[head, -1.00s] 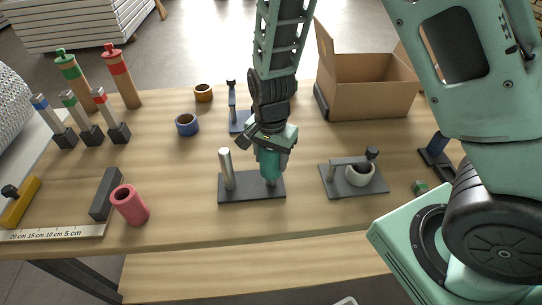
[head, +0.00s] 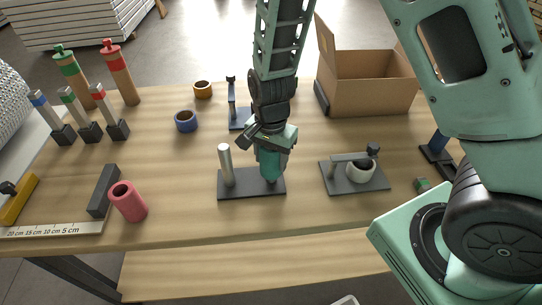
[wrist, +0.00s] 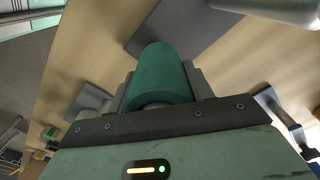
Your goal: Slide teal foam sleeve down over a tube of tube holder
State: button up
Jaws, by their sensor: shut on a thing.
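The tube holder is a dark flat base (head: 240,191) with a bare silver tube (head: 226,166) upright at its left. My gripper (head: 271,150) points down above the base's right part and is shut on the teal foam sleeve (head: 270,168). The sleeve is upright, and its lower end is close to the base. The holder's right tube is hidden, with the sleeve where it stood. In the wrist view the sleeve (wrist: 160,75) sits between the fingers, and a silver tube (wrist: 275,8) shows at the top right.
A pink foam sleeve (head: 128,201) stands at the left. A second stand holding a white ring (head: 360,171) is close on the right. Blue (head: 186,121) and orange (head: 203,90) rings and an open cardboard box (head: 368,85) lie farther back.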

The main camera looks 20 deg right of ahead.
jog(key=shift+f, duration=0.3)
jog(key=o, duration=1.5)
jog(key=shift+o, duration=0.2)
jog(key=shift+r, duration=0.1)
notch_tip(320, 180, up, 7)
jog(key=p, duration=0.6)
jog(key=shift+p, duration=0.35)
jog(key=s+a+r+n+b, duration=0.2)
jog(key=s+r+n, duration=0.4)
jog(key=s+n, duration=0.3)
jog(key=s+a+r+n+b, duration=0.2)
jog(key=s+a+r+n, duration=0.2)
jog(key=s+r+n, duration=0.3)
jog(key=s+n, duration=0.2)
jog(key=s, duration=0.2)
jog(key=shift+a+y, duration=0.15)
jog(key=shift+y, duration=0.15)
